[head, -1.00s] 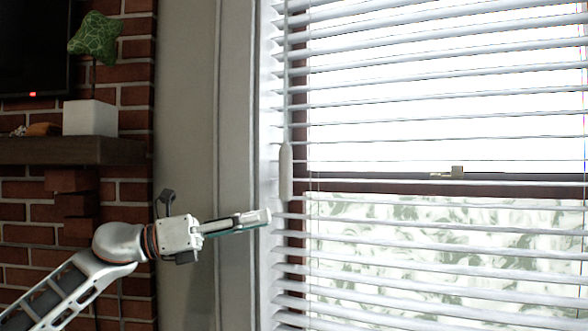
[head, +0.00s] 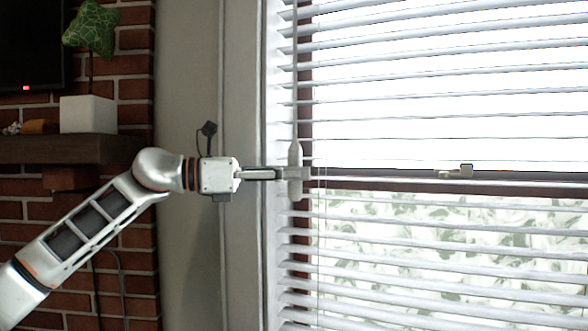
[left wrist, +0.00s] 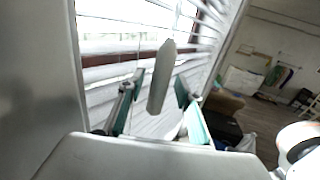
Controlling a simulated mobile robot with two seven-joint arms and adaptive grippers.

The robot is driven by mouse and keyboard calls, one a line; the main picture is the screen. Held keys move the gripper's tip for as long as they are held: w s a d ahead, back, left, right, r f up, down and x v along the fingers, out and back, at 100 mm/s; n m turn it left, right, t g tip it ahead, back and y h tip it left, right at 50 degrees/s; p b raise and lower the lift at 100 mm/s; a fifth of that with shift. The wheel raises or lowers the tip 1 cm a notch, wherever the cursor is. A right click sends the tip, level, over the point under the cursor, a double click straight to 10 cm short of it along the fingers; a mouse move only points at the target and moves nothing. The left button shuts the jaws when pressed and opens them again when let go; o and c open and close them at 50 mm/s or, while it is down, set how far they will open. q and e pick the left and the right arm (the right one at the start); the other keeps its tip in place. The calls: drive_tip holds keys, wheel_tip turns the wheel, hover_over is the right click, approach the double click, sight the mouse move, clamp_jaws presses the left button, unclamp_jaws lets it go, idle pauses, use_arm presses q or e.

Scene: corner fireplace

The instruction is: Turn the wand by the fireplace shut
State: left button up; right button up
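The wand (head: 295,154) is a pale grey handle hanging upright at the left edge of the white window blind (head: 430,232). The blind's slats are tilted open, with bright light showing between them. My left gripper (head: 293,174) reaches in from the left at the height of the wand's handle, and one finger overlaps it in the head view. In the left wrist view the wand (left wrist: 161,78) stands between the two fingers of my left gripper (left wrist: 158,104), with a gap visible on each side. The gripper is open. My right gripper is not in view.
A brick fireplace wall (head: 136,95) with a dark wooden mantel (head: 70,149) is at the left. A white planter (head: 87,114) with a green ornament stands on the mantel. The window frame (head: 243,90) runs close beside my left gripper.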

use_arm(q)
drive_tip(key=shift+w+d, duration=0.1)
drive_tip(key=shift+d, duration=0.2)
clamp_jaws()
